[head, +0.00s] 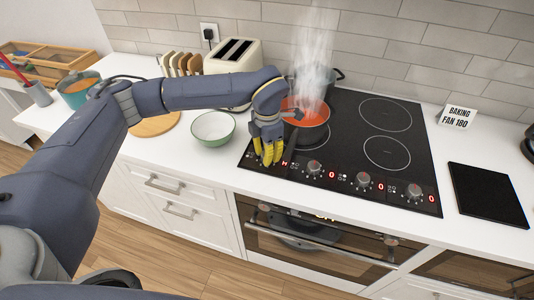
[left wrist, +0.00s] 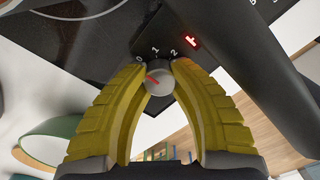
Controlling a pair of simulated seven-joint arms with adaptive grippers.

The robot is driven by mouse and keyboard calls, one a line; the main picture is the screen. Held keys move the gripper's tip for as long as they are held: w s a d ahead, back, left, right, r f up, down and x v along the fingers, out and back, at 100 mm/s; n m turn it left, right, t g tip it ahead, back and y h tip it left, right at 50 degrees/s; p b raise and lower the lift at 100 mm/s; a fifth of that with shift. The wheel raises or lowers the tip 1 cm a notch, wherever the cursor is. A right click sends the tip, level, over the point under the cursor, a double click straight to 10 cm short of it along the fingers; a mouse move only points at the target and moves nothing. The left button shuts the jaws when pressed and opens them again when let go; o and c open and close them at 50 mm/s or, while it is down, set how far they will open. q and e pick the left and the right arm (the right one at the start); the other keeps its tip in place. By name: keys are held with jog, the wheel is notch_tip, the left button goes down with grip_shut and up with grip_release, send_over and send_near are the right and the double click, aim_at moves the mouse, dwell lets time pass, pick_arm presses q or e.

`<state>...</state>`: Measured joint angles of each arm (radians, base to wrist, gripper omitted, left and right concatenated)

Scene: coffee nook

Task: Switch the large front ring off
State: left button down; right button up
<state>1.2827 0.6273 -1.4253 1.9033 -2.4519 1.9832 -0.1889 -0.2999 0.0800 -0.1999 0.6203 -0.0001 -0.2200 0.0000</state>
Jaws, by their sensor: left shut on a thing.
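My left gripper (head: 267,155) is at the left front corner of the black hob (head: 345,143), its yellow fingers pointing down. In the left wrist view the gripper (left wrist: 159,80) is shut on a grey knob (left wrist: 160,87), one finger on each side. The knob's red mark points up-left, near the printed 0. A red display (left wrist: 191,42) beside it appears to read H, as does the leftmost display in the head view (head: 284,163). The front left ring (head: 314,140) is partly hidden by the arm and a pan. My right gripper is out of view.
A steaming orange pan (head: 313,116) stands on the hob's left side, close to my gripper, with a dark pot (head: 338,74) behind. Other knobs (head: 363,180) run rightward, their displays showing 0. A green-rimmed bowl (head: 213,128) sits left of the hob.

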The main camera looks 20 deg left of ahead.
pick_arm(q)
jog(key=c, duration=1)
grip_release()
jog(key=shift+o, duration=0.2)
notch_tip(320, 180, up, 12)
